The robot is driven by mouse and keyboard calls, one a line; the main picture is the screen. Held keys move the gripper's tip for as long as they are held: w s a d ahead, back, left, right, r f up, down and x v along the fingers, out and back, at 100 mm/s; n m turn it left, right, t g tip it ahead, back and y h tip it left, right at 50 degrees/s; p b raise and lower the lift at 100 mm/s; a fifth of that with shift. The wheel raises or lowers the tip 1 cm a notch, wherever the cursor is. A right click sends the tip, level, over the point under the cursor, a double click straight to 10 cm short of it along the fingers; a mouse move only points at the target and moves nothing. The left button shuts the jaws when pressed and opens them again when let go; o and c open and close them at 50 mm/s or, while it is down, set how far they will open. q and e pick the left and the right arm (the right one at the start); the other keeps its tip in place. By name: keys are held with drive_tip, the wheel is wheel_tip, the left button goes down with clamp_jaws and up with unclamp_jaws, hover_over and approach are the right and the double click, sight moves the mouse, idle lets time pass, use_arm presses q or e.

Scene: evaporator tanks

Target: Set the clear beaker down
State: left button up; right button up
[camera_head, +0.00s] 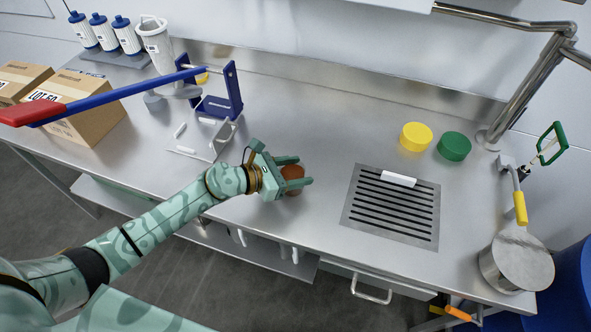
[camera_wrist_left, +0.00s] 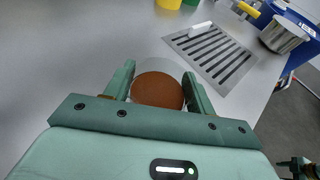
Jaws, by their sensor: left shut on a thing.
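The clear beaker (camera_head: 292,180) holds a brown-orange content and sits between the fingers of my left gripper (camera_head: 297,172). In the left wrist view the beaker (camera_wrist_left: 158,90) shows its clear rim and round brown surface, with a finger on each side. My left gripper (camera_wrist_left: 160,92) is shut on it. The beaker is over the bare steel bench, left of the slotted drain grate. Its base is hidden, so I cannot tell whether it touches the bench. A teal part (camera_wrist_left: 298,166), seemingly my right gripper, shows at the lower right corner of the left wrist view.
The slotted grate (camera_head: 391,218) has a white bar (camera_head: 398,179) on it. Yellow (camera_head: 416,137) and green (camera_head: 454,146) round pieces stand behind. A steel pot (camera_head: 516,262) is at the right. A blue frame (camera_head: 222,100) and boxes (camera_head: 85,115) are at the left. Bench around the beaker is clear.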

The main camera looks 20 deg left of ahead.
use_arm(q)
drive_tip(key=o, duration=1.2)
drive_tip(key=shift+f, duration=0.1)
drive_tip(key=shift+s+a+r+p, duration=0.15)
drive_tip(key=shift+a+r+p, duration=0.1)
drive_tip(key=shift+r+p, duration=0.05)
drive_tip(key=p+v, duration=0.1)
drive_tip(key=v, duration=1)
drive_tip(key=shift+s+a, duration=0.15)
